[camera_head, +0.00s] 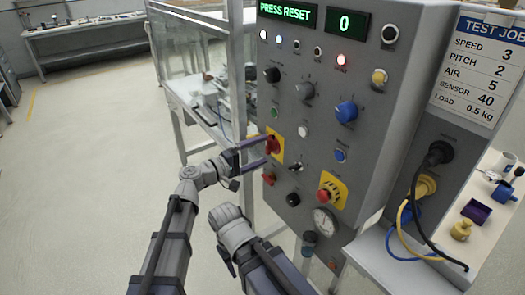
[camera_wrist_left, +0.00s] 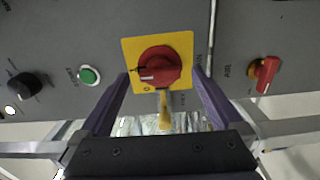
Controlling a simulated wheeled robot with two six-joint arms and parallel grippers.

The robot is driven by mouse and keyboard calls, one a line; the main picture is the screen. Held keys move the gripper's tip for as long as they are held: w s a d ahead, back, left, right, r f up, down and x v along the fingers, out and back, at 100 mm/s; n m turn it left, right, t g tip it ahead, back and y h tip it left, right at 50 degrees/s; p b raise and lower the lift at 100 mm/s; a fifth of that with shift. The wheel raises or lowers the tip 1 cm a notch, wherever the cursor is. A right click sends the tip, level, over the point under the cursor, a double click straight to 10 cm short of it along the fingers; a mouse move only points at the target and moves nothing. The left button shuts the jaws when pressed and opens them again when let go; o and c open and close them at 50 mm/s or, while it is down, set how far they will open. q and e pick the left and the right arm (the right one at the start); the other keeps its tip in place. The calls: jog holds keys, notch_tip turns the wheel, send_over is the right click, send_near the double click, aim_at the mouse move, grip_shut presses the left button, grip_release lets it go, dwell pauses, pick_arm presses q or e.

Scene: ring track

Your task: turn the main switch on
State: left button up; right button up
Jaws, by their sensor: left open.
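The main switch is a red rotary knob (camera_head: 272,145) on a yellow plate on the front of the grey control panel (camera_head: 310,75). In the left wrist view the knob (camera_wrist_left: 160,65) has a pale mark at its left side, with small lettering along the plate's lower edge. My left gripper (camera_head: 259,152) is open, its two purple fingers pointing at the panel. In the left wrist view the fingertips (camera_wrist_left: 161,76) lie on either side of the knob, with gaps; I cannot tell how far they are from the plate.
Beside the switch are a green button (camera_wrist_left: 89,75) and a red AIR handle (camera_wrist_left: 266,74). The panel carries several other knobs, a red stop button (camera_head: 328,193) and a gauge (camera_head: 324,221). The display (camera_head: 288,13) reads PRESS RESET. Cables (camera_head: 420,215) hang at the right.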

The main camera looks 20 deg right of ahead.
pick_arm(q)
jog(key=v, duration=0.6)
jog(key=shift+a, duration=0.25)
jog(key=shift+s, duration=0.1)
